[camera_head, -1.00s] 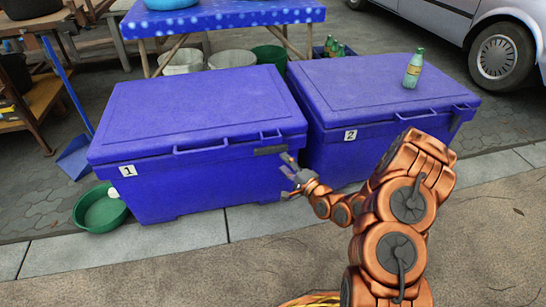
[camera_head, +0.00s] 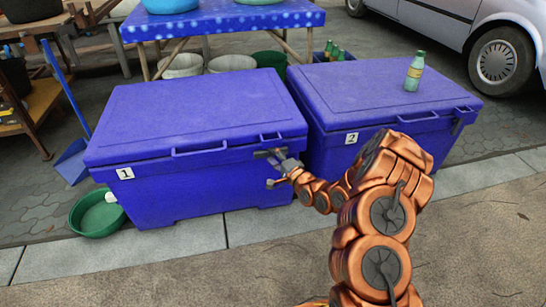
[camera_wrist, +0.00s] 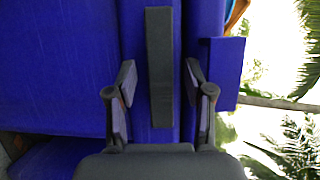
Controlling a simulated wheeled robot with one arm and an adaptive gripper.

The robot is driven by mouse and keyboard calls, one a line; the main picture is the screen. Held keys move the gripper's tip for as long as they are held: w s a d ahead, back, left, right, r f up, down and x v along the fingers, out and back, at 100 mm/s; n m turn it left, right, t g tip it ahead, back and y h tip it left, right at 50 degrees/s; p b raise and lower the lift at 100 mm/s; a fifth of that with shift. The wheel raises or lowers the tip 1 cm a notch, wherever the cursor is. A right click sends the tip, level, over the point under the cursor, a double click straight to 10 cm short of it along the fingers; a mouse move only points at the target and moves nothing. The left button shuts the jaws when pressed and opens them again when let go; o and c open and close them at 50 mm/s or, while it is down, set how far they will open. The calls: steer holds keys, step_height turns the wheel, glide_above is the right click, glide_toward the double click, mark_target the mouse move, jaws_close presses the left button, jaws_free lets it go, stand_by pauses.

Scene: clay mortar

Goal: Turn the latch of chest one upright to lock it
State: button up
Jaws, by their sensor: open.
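Chest one (camera_head: 190,190) is the blue chest on the left with a "1" label. Its latch (camera_head: 262,154) is a dark bar lying horizontal near the right end of its front, just under the lid. My gripper (camera_head: 273,169) is at that right end, open, with its fingers apart one above the other. In the wrist view, the latch (camera_wrist: 159,50) runs lengthwise between the two open fingers of my gripper (camera_wrist: 160,88), with a gap on each side. The head view partly hides the latch behind the gripper.
Chest two (camera_head: 325,165) stands close on the right, with a green bottle (camera_head: 414,72) on its lid. A green basin (camera_head: 97,215) sits by chest one's left end. A blue-covered table (camera_head: 230,20) stands behind. The pavement in front (camera_head: 180,265) is clear.

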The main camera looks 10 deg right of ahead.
steer(key=shift+c, duration=0.4)
jaws_close()
steer(key=shift+r+p, duration=0.1)
steer(key=shift+p, duration=0.25)
steer(key=n+g+h+p, duration=0.1)
steer(key=n+p, duration=0.2)
steer(key=p, duration=0.1)
steer(key=n+g+h+p, duration=0.1)
steer(key=n+h+p, duration=0.1)
steer(key=n+p, duration=0.2)
steer(key=n+g+h+p, duration=0.1)
steer(key=n+p, duration=0.2)
steer(key=p, duration=0.1)
steer(key=shift+a+r+h, duration=0.2)
steer(key=shift+r+h, duration=0.1)
steer(key=shift+h, duration=0.1)
steer(key=n+h+p, duration=0.2)
steer(key=n, duration=0.1)
steer(key=shift+f, duration=0.1)
steer(key=shift+n, duration=0.3)
